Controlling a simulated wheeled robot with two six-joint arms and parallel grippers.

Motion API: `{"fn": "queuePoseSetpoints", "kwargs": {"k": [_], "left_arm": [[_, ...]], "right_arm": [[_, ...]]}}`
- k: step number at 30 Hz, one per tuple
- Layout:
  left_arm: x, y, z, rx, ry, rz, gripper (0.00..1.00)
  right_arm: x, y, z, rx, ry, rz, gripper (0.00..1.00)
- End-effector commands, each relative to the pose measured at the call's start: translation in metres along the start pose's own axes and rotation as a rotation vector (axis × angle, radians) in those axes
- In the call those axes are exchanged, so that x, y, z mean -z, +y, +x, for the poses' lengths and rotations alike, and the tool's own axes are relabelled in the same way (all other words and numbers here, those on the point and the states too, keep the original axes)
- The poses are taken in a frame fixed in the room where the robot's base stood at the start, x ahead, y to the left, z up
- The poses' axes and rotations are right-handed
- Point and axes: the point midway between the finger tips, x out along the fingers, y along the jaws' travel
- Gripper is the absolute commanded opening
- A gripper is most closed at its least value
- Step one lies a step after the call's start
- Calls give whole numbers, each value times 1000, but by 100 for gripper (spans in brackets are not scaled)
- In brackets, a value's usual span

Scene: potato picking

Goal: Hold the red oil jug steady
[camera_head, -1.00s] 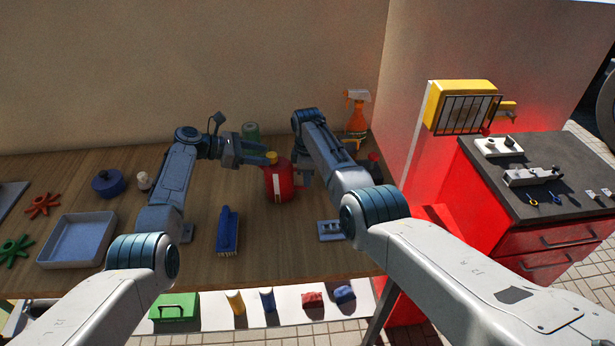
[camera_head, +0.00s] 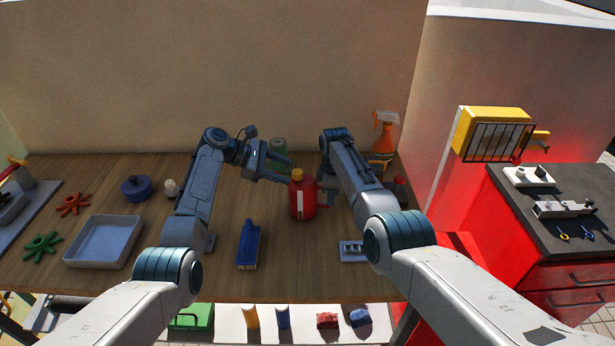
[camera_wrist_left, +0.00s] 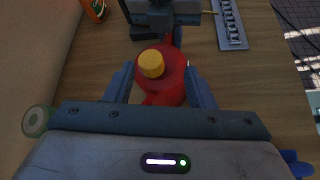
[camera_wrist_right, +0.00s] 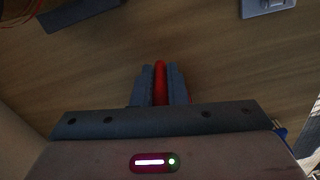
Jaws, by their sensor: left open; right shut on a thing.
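The red oil jug (camera_head: 302,200), with a yellow cap, stands upright on the wooden table. My left gripper (camera_head: 280,169) is open at the jug's left side. In the left wrist view, the jug (camera_wrist_left: 170,88) shows between the two spread fingers, its yellow cap towards the camera. My right gripper (camera_wrist_right: 160,76) is shut on a thin red thing (camera_wrist_right: 160,85). I cannot tell from the right wrist view whether this is part of the jug.
A green can (camera_head: 278,150) and an orange spray bottle (camera_head: 384,137) stand behind the jug. A blue brush (camera_head: 248,245) lies in front. A grey tray (camera_head: 103,242), a blue pot (camera_head: 136,188) and star-shaped pieces are at left. A small plate (camera_head: 353,251) lies near my right elbow.

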Motion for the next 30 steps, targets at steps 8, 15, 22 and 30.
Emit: {"fn": "queuePoseSetpoints", "kwargs": {"k": [8,15,22,30], "left_arm": [[-34,-6,25,156,311,683,49],[-66,-4,16,367,568,1196,49],[-95,-4,-7,589,748,1505,49],[-106,-5,-21,717,821,1619,49]], "right_arm": [[0,0,0,0,0,0,0],[0,0,0,0,0,0,0],[0,0,0,0,0,0,0],[0,0,0,0,0,0,0]]}}
